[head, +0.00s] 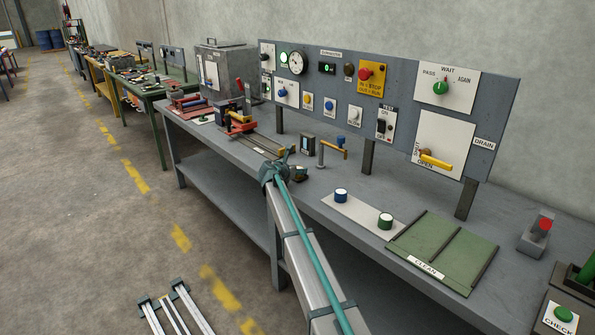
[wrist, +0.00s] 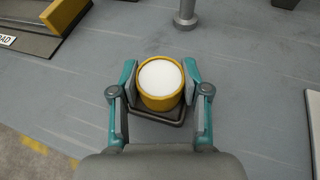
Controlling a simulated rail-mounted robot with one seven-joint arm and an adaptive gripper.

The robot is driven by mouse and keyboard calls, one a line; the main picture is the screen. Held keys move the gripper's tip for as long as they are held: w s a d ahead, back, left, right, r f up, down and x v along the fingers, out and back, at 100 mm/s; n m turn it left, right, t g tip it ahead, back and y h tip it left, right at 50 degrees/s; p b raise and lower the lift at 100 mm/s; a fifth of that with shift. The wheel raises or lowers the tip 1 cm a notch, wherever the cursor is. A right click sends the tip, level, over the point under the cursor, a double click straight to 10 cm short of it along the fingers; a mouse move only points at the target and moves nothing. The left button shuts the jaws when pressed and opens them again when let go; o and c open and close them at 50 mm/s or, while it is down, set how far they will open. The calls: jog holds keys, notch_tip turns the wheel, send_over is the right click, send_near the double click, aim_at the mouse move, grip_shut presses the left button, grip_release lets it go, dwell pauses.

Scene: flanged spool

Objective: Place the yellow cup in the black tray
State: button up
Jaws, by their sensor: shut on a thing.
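The yellow cup (wrist: 160,101) has a white top face and stands between the two fingers of my gripper (wrist: 160,88) in the wrist view. Both fingers press on its sides. The black tray (wrist: 168,121) shows as a dark square rim directly under the cup; the cup hides most of it. I cannot tell whether the cup's base touches the tray floor. In the head view my gripper (head: 289,164) is over the bench near its front edge, and the cup is mostly hidden there.
A blue cup (head: 341,196) and a green cup (head: 385,221) stand on a white strip to the right, beside a green board (head: 440,252). A post with a yellow handle (head: 333,150) rises behind the gripper. A rail fixture (head: 255,143) lies left. The control panel (head: 400,100) stands behind.

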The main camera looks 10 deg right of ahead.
jog(key=o, duration=1.2)
jog(key=shift+f, duration=0.15)
jog(key=shift+c, duration=0.2)
jog(key=shift+s+a+r, duration=0.1)
jog(key=shift+s+r, duration=0.1)
jog(key=v, duration=1.1)
jog(key=shift+s+r, duration=0.2)
jog(key=shift+a, duration=0.15)
